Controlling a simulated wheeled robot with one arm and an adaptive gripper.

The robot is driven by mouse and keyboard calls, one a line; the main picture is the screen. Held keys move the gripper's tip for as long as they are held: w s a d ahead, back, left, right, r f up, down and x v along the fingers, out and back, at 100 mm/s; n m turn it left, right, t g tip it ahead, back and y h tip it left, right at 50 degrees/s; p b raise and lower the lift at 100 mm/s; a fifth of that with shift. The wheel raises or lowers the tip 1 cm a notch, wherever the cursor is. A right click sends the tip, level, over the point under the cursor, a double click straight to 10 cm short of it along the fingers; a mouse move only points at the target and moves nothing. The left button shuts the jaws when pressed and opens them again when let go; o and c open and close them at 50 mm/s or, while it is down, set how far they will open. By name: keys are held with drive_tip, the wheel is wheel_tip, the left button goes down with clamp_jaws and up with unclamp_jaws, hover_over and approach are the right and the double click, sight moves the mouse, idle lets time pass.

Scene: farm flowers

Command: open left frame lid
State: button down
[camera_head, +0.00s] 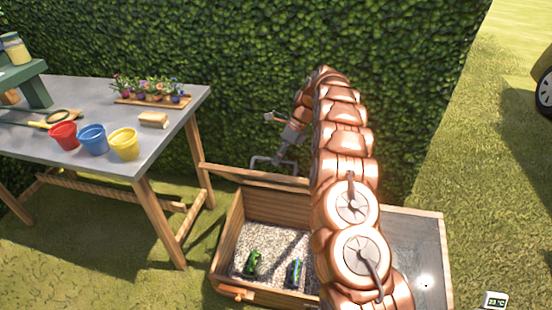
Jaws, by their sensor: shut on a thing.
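The wooden frame box (232,232) stands on the grass, its left compartment open to view. The left frame lid (240,175) is raised at the back; I see mainly a wooden rail near the hedge. My gripper (275,163) is at this rail, behind the box, and is shut on it; the exact contact is small and hard to see. My arm crosses in front and hides the middle of the box. The right frame lid (425,255) lies closed over the right compartment.
Pale gravel and two small green items (254,262) (294,272) lie in the left compartment. A table (185,110) with red, blue and yellow pots (93,140) stands at left. A hedge (230,60) closes the back. A small temperature display (495,301) is at lower right. Grass lies open at right.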

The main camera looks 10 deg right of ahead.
drive_tip(key=shift+w+d+f, duration=0.35)
drive_tip(key=shift+w+f, duration=0.2)
drive_tip(key=shift+f, duration=0.15)
drive_tip(key=c, duration=1.5)
unclamp_jaws()
drive_tip(key=shift+w, duration=0.1)
drive_tip(key=shift+c, duration=0.2)
drive_tip(key=o, duration=0.4)
drive_tip(key=shift+s+r, duration=0.25)
drive_tip(key=shift+r, duration=0.15)
drive_tip(key=shift+r, duration=0.1)
drive_tip(key=v, duration=0.7)
drive_tip(key=shift+w+r, duration=0.1)
